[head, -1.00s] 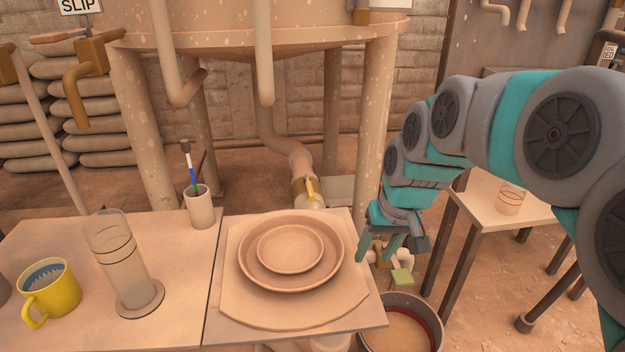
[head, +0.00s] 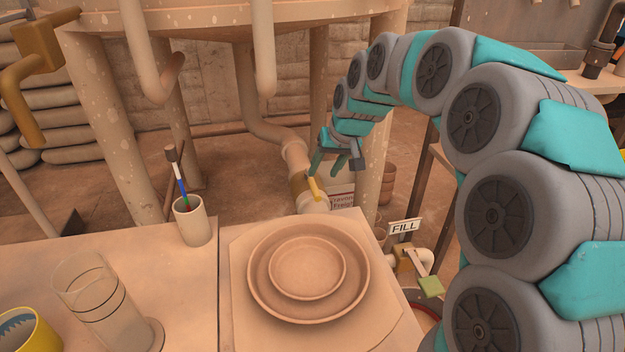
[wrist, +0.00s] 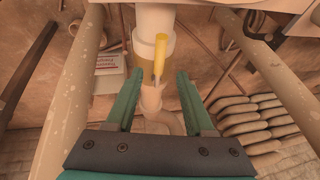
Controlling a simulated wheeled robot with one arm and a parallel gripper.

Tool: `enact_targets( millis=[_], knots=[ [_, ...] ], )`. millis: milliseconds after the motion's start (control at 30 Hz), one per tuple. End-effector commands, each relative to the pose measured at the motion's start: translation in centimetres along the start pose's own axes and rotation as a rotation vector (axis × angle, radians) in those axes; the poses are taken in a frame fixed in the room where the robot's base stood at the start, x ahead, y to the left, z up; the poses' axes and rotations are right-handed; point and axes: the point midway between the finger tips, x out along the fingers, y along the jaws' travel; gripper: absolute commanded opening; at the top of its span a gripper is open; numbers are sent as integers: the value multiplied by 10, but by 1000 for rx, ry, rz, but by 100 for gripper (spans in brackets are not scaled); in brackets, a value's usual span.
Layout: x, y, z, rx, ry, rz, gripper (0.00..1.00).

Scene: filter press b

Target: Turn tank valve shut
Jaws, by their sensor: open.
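The tank valve has a yellow lever (head: 316,188) on a brass body, set in the pale pipe (head: 293,153) below the big tank (head: 210,22). The lever lies roughly along the pipe. My gripper (head: 336,160) is open and empty, above and a little right of the lever in the head view. In the wrist view the lever (wrist: 160,56) shows ahead, roughly centred between the two teal fingers (wrist: 157,85). No contact shows between fingers and lever.
Tank legs (head: 372,150) stand on either side of the pipe. A table with stacked plates (head: 308,268), a brush cup (head: 192,220) and a glass cylinder (head: 100,300) is in front. A FILL sign (head: 404,227) and another valve with a green handle (head: 430,287) are at right.

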Motion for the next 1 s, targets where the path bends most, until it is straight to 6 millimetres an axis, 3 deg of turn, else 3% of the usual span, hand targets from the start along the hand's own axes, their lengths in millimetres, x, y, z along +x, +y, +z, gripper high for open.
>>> enact_targets(
  millis=[400, 733, 1000],
  knots=[
    [59, 0, 1, -1, -3, 0, 53],
    [68, 0, 1, -1, -1, 0, 53],
    [68, 0, 1, -1, -1, 0, 25]
  ],
)
